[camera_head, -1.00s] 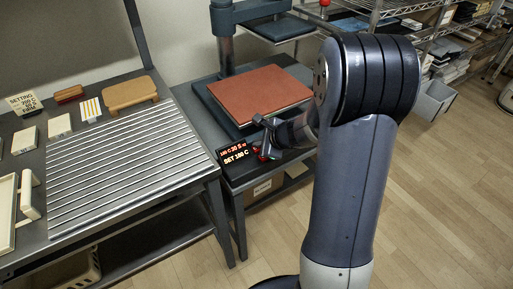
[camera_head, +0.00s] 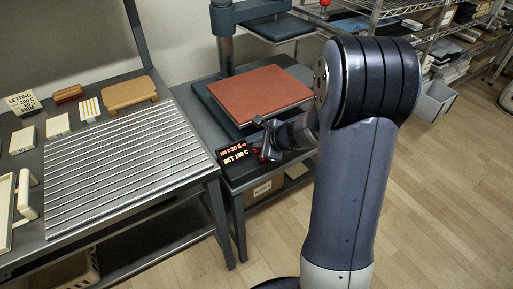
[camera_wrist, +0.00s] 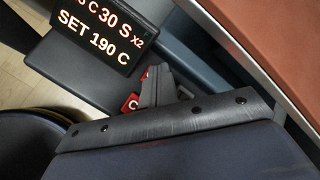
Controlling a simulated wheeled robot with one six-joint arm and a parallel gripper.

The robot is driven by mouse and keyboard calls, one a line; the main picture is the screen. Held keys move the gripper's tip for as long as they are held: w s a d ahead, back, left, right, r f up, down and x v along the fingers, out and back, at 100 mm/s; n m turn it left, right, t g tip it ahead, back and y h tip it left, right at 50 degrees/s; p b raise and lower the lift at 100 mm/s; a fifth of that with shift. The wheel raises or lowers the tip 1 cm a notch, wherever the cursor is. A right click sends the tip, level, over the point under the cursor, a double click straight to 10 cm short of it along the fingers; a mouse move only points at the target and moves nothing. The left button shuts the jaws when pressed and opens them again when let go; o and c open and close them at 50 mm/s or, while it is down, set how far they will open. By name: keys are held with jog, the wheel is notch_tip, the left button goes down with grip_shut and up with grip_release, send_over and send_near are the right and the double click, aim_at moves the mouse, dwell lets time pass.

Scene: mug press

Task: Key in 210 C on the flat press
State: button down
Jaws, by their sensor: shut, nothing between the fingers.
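The flat press has a red-brown pad (camera_head: 262,92) on a dark base. Its black display (camera_head: 234,154) sits at the front corner. My gripper (camera_head: 267,156) is shut and empty, pointing down at the small keys just right of the display. In the wrist view my gripper (camera_wrist: 152,76) covers most of the keys. A red key marked C (camera_wrist: 131,103) shows beside the fingers. Whether the fingertips touch a key I cannot tell.
A bench with a slatted metal top (camera_head: 125,160) stands left of the press. A setting card (camera_head: 23,102), a tan block (camera_head: 130,92) and small items lie on it. The press's raised upper plate (camera_head: 281,27) is behind. Wire shelves (camera_head: 400,10) stand at back right.

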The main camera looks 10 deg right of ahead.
aim_at(259, 150)
jog(key=shift+r, duration=0.1)
jog(key=shift+r+p, duration=0.7)
jog(key=shift+r, duration=0.05)
notch_tip(259, 150, up, 5)
jog(key=p, duration=0.4)
dwell(3.3)
notch_tip(259, 150, up, 4)
jog(key=p, duration=0.6)
jog(key=shift+f, duration=0.2)
notch_tip(259, 150, down, 9)
jog(key=b, duration=0.7)
jog(key=shift+r, duration=0.15)
